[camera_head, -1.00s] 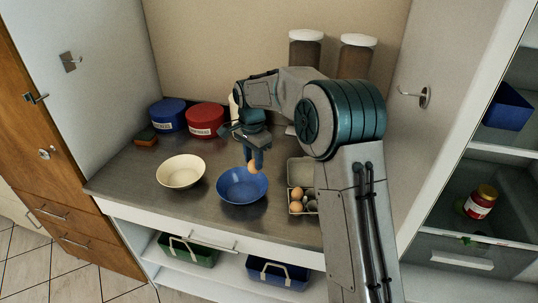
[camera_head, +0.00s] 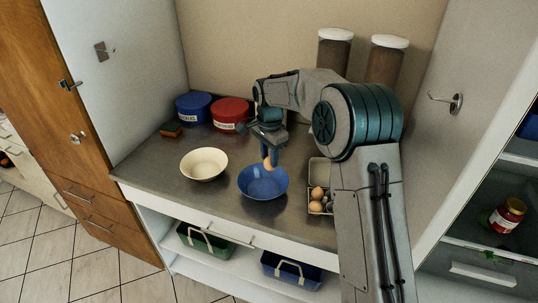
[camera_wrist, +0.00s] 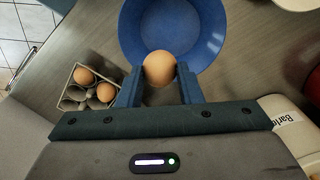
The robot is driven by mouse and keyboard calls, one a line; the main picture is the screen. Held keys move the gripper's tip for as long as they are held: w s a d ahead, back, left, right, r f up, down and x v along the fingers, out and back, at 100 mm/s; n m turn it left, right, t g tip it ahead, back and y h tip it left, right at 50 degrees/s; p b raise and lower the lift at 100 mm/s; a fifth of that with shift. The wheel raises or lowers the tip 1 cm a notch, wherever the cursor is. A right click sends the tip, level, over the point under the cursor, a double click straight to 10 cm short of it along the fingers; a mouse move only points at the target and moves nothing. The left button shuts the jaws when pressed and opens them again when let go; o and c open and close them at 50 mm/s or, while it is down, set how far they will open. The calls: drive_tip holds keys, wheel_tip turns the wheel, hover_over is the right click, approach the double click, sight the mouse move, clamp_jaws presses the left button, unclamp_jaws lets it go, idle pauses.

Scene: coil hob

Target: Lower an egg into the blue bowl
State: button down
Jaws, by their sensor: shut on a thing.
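My gripper (camera_head: 269,158) is shut on a brown egg (camera_head: 267,163), which it holds over the far part of the blue bowl (camera_head: 262,188). In the wrist view the egg (camera_wrist: 159,68) sits between the two blue fingertips, in front of the near rim of the blue bowl (camera_wrist: 130,30). The bowl stands on the metal counter and its visible inside looks empty. An egg carton (camera_head: 322,172) stands right of the bowl, partly hidden by my arm. It holds brown eggs, two of which show in the wrist view (camera_wrist: 84,76).
A cream bowl (camera_head: 204,163) stands left of the blue bowl. A blue tin (camera_head: 193,107), a red tin (camera_head: 230,112) and a sponge-like block (camera_head: 171,129) are at the back left. Two tall jars (camera_head: 384,60) stand at the back. The counter's front left is clear.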

drive_tip(key=shift+f+b, duration=1.3)
drive_tip(key=shift+f, duration=0.75)
drive_tip(key=b, duration=0.4)
hover_over(270, 190)
drive_tip(key=shift+s+a+f, duration=0.1)
drive_tip(key=shift+f, duration=2.6)
drive_tip(key=shift+p, duration=0.3)
drive_tip(key=c, duration=0.9)
unclamp_jaws()
drive_tip(key=shift+r, duration=0.1)
